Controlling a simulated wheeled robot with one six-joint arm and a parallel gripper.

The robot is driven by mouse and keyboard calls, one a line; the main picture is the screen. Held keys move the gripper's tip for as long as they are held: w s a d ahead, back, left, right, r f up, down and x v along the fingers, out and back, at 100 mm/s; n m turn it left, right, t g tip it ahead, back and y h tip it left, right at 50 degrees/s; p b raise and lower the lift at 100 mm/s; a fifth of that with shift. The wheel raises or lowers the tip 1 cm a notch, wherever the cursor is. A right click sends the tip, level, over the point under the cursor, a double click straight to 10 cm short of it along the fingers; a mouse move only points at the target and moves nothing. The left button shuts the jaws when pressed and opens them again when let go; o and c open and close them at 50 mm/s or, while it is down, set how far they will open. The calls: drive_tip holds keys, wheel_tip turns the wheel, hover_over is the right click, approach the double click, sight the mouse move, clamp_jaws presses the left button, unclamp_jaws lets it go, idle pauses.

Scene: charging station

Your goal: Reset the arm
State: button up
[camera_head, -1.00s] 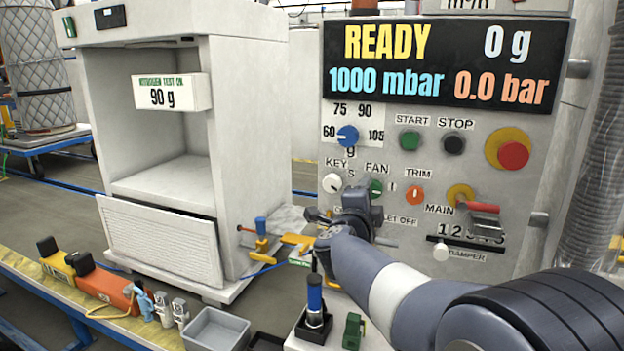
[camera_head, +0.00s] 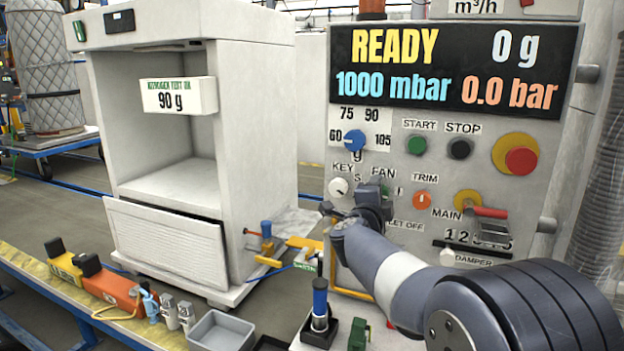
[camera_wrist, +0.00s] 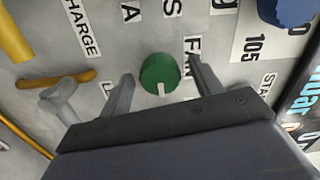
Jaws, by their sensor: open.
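My gripper (camera_head: 362,207) is in front of the lower left part of the grey control panel (camera_head: 405,165). In the wrist view its two fingers (camera_wrist: 160,76) are apart, with the green FAN knob (camera_wrist: 160,75) showing between them. I cannot tell whether either finger touches the knob. Nothing is held. In the head view the arm covers part of the FAN label and much of the lower panel. The white KEY knob (camera_head: 338,187) is just left of the gripper and the orange TRIM knob (camera_head: 425,200) is to its right.
The display (camera_head: 450,68) reads READY, 0 g. The red-handled MAIN switch (camera_head: 488,212) is right of my arm. A white cabinet (camera_head: 250,170) stands left. A blue-handled tool (camera_head: 320,300) stands in a black holder below. A grey bin (camera_head: 220,332) is at the front.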

drive_tip(key=v, duration=1)
drive_tip(key=x, duration=1.1)
drive_tip(key=shift+w+r, duration=0.1)
drive_tip(key=shift+r+n+p, duration=0.1)
drive_tip(key=shift+n+p, duration=0.8)
drive_tip(key=shift+n, duration=0.3)
drive_tip(key=n+p, duration=0.2)
drive_tip(key=n, duration=0.2)
drive_tip(key=n+p, duration=0.1)
drive_tip(key=n, duration=0.2)
drive_tip(key=shift+n+p, duration=0.35)
drive_tip(key=shift+n, duration=0.05)
drive_tip(key=n+p, duration=0.1)
drive_tip(key=n, duration=0.2)
drive_tip(key=shift+n+p, duration=0.3)
drive_tip(key=shift+n, duration=0.1)
drive_tip(key=n+p, duration=0.1)
drive_tip(key=n, duration=0.3)
drive_tip(key=shift+v, duration=1.1)
